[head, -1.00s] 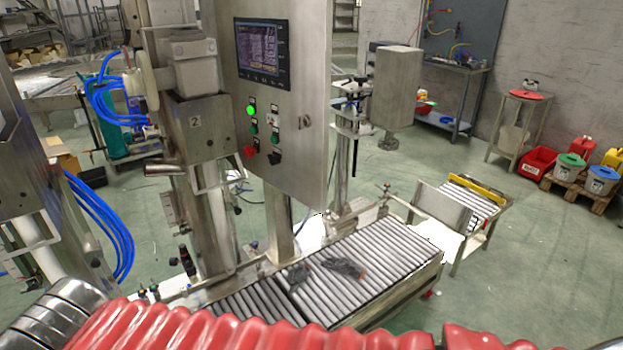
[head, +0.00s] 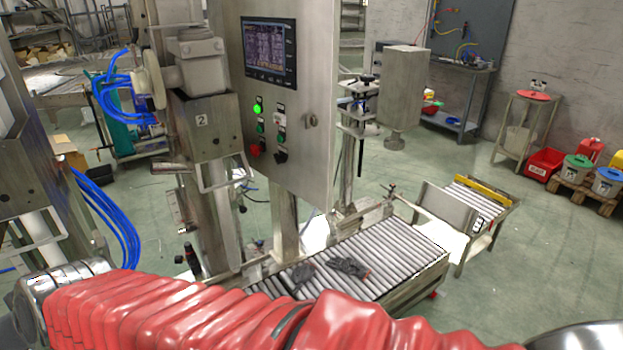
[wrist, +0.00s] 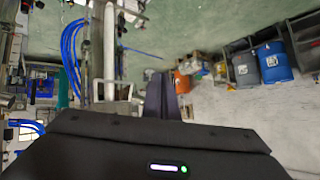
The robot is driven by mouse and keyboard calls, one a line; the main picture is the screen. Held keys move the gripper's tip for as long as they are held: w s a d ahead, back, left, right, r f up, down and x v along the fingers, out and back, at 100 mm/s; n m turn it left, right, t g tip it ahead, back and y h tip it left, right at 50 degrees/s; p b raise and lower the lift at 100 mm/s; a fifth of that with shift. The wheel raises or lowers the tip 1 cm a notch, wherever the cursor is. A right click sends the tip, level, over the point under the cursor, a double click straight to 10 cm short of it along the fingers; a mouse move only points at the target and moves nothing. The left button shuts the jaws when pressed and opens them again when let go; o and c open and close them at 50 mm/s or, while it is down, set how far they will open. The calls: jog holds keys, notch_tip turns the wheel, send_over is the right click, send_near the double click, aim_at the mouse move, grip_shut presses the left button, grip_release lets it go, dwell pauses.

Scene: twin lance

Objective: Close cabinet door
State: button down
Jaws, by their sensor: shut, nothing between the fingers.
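The grey metal control cabinet (head: 318,150) stands upright at the middle of the head view. Its front door (head: 300,165) carries a screen (head: 270,52), a green light, several buttons and a small latch (head: 311,121) near the right edge. I cannot tell from this angle how far the door stands from its frame. My gripper (wrist: 163,95) shows in the wrist view as two dark fingers close together, shut and empty. It is outside the head view. The cabinet is not clearly visible in the wrist view, so the distance between gripper and door cannot be told.
A roller conveyor (head: 395,248) with dark gloves (head: 348,267) on it lies below the cabinet. A filling column marked 2 (head: 205,125) stands left of it, with blue hoses (head: 108,215) further left. A hanging metal box (head: 402,88) is to the right. Green floor is open at right.

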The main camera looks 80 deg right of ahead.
aim_at(325, 172)
jog(key=w+d+r+m+t+h, duration=0.1)
jog(key=w+d+r+m+h, duration=0.15)
jog(key=d, duration=0.35)
jog(key=w+d+r+m+h, duration=0.1)
jog(key=d+m+h, duration=0.15)
jog(key=d, duration=0.45)
jog(key=w+d+r+m+t+h, duration=0.1)
jog(key=w+d+m+h, duration=0.15)
jog(key=d, duration=0.35)
jog(key=s+d+m+g+h, duration=0.55)
jog(key=s+d+h, duration=0.2)
jog(key=d, duration=0.55)
jog(key=s+d+f+m+g, duration=0.1)
jog(key=s+d+m+g, duration=0.2)
jog(key=s+g, duration=0.5)
jog(key=s+d+f+m+g, duration=0.2)
jog(key=s+m+g, duration=0.3)
jog(key=s, duration=1)
jog(key=d+g, duration=0.1)
jog(key=g, duration=0.2)
jog(key=shift+s+d+f+g, duration=0.15)
jog(key=shift+s+d+g, duration=0.1)
jog(key=shift+g, duration=0.1)
jog(key=shift+x, duration=7)
jog(key=shift+w, duration=0.15)
